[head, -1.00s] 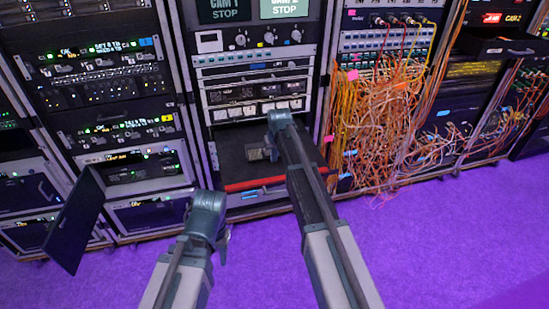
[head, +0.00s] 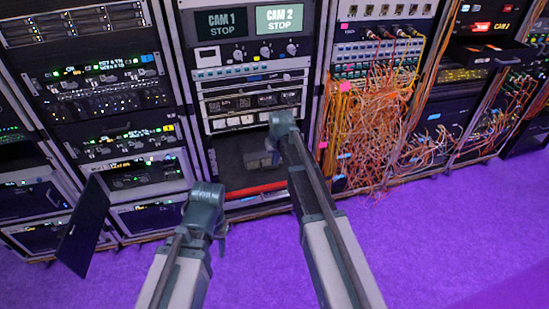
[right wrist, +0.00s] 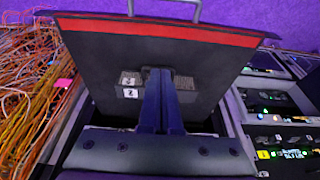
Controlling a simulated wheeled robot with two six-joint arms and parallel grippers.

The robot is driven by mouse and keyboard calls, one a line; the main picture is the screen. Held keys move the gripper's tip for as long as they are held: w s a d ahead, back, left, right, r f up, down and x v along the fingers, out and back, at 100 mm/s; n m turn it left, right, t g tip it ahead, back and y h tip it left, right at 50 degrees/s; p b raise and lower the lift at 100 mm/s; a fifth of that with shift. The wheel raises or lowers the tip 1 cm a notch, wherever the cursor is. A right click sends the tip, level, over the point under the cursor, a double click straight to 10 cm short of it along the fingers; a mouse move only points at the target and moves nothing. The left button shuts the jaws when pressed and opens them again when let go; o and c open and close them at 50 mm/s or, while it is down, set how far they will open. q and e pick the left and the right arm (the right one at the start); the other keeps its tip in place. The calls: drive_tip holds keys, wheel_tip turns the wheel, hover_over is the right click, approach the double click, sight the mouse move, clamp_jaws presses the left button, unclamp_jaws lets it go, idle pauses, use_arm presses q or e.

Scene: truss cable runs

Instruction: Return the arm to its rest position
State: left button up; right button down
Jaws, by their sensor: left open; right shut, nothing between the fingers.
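My right arm reaches to the middle rack. Its gripper (right wrist: 160,92) shows in the right wrist view, shut and empty, in front of a dark drawer-like panel (right wrist: 100,62) with a red edge and a metal handle. I cannot tell whether the fingertips touch the panel. In the head view the right gripper (head: 268,152) is small and partly hidden by its own wrist, above the red edge (head: 255,191). My left gripper (head: 221,238) is low in the head view, in front of the racks and apart from them. It looks open, with its fingers mostly hidden behind the wrist.
The middle rack has two screens (head: 283,19) at the top. Orange cables (head: 372,125) hang in a tangle at the right. A dark door (head: 83,228) stands open at the lower left. The purple floor (head: 440,235) in front is clear.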

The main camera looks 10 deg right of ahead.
use_arm(q)
drive_tip(key=shift+r, duration=0.3)
use_arm(e)
drive_tip(key=shift+s+r, duration=0.1)
drive_tip(key=shift+r, duration=0.2)
use_arm(q)
wheel_tip(320, 180, up, 3)
drive_tip(key=p, duration=0.2)
drive_tip(key=shift+f+p, duration=0.1)
drive_tip(key=shift+p, duration=0.3)
use_arm(e)
drive_tip(key=s+a+n+g, duration=0.1)
drive_tip(key=s+a, duration=0.3)
drive_tip(key=s, duration=0.6)
drive_tip(key=s+a+r+n+g+h, duration=0.1)
drive_tip(key=s+a, duration=0.3)
drive_tip(key=s, duration=0.5)
drive_tip(key=s+a+r+n+g, duration=0.1)
drive_tip(key=s+a, duration=0.3)
drive_tip(key=s, duration=0.6)
drive_tip(key=shift+s+a+g+h, duration=0.3)
drive_tip(key=shift+s+a+g, duration=0.05)
drive_tip(key=shift+a+g, duration=0.05)
